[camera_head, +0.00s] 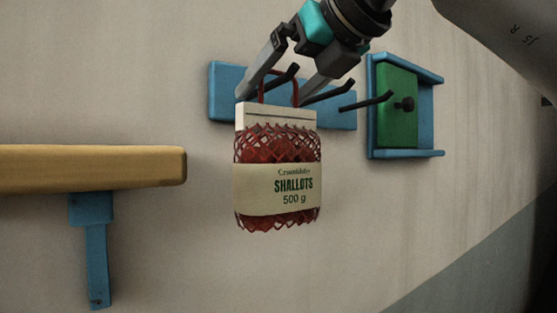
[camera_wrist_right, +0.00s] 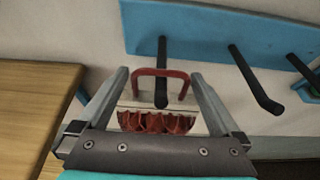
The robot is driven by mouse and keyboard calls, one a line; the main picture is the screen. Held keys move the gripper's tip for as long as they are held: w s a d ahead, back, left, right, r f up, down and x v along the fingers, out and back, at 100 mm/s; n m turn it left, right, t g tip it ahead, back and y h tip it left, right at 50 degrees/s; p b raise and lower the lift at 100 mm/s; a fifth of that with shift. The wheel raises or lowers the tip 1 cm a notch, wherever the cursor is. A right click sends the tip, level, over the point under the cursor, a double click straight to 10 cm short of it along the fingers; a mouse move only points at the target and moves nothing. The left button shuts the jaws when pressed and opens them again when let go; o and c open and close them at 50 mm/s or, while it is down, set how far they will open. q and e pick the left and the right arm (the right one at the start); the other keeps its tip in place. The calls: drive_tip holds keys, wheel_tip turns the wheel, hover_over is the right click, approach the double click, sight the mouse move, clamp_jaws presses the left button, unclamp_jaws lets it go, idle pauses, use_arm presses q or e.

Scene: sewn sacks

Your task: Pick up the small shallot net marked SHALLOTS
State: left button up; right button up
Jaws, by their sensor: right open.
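The shallot net (camera_head: 278,170) is red mesh with a cream label reading SHALLOTS 500 g. It hangs upright in front of the wall, its red handle (camera_head: 279,84) up at a black peg on the blue rail. In the right wrist view the handle (camera_wrist_right: 165,74) loops around a black peg (camera_wrist_right: 161,60), with the top of the net (camera_wrist_right: 155,122) below. My right gripper (camera_head: 268,97) is open, its two fingers on either side of the handle, apart from it as far as I can see. My left gripper is not in view.
The blue rail (camera_head: 228,92) carries further black pegs, empty, right of the net. A wooden shelf (camera_head: 90,167) on a blue bracket (camera_head: 95,250) juts out at the left.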

drive_tip(key=shift+c, duration=0.2)
clamp_jaws()
idle(0.6)
drive_tip(key=shift+r, duration=0.1)
